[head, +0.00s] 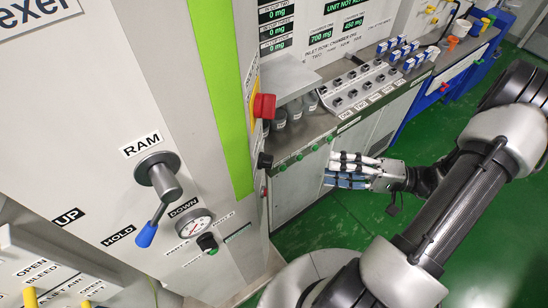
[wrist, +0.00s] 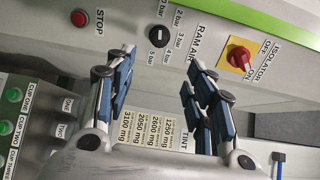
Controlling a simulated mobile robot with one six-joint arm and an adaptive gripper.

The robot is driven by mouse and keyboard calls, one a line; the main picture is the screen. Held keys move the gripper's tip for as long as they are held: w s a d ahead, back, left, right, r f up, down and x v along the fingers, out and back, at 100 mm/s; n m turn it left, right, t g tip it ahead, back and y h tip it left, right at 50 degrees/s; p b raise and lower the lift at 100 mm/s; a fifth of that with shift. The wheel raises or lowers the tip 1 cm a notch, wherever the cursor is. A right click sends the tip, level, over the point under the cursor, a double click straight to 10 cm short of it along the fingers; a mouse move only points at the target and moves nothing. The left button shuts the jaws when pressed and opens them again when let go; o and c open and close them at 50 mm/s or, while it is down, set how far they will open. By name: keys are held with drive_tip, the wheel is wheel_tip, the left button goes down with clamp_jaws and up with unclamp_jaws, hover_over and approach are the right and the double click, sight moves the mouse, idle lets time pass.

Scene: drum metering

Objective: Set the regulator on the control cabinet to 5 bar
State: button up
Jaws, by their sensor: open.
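The regulator (wrist: 158,37) is a round black knob on the grey cabinet wall, labelled RAM AIR, with marks from 2 bar to 5 bar around it. A pale mark shows on the knob, but I cannot tell which value it points to. In the head view the regulator (head: 265,160) sticks out from the side of the control cabinet (head: 110,100). My gripper (wrist: 160,70) is open and empty, its two blue-padded fingers apart, with the knob beyond the gap between them. In the head view my gripper (head: 332,171) is to the right of the knob, apart from it.
A red STOP button (wrist: 80,17) and a red isolator switch on a yellow plate (wrist: 238,55) flank the regulator. Green cup buttons (wrist: 12,95) sit at lower left. A bench with switches (head: 350,90) stands behind. Green floor (head: 420,145) is clear to the right.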

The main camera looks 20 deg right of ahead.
sight(265, 161)
drive_tip(key=x, duration=1.5)
drive_tip(key=shift+a, duration=0.15)
drive_tip(key=c, duration=1.1)
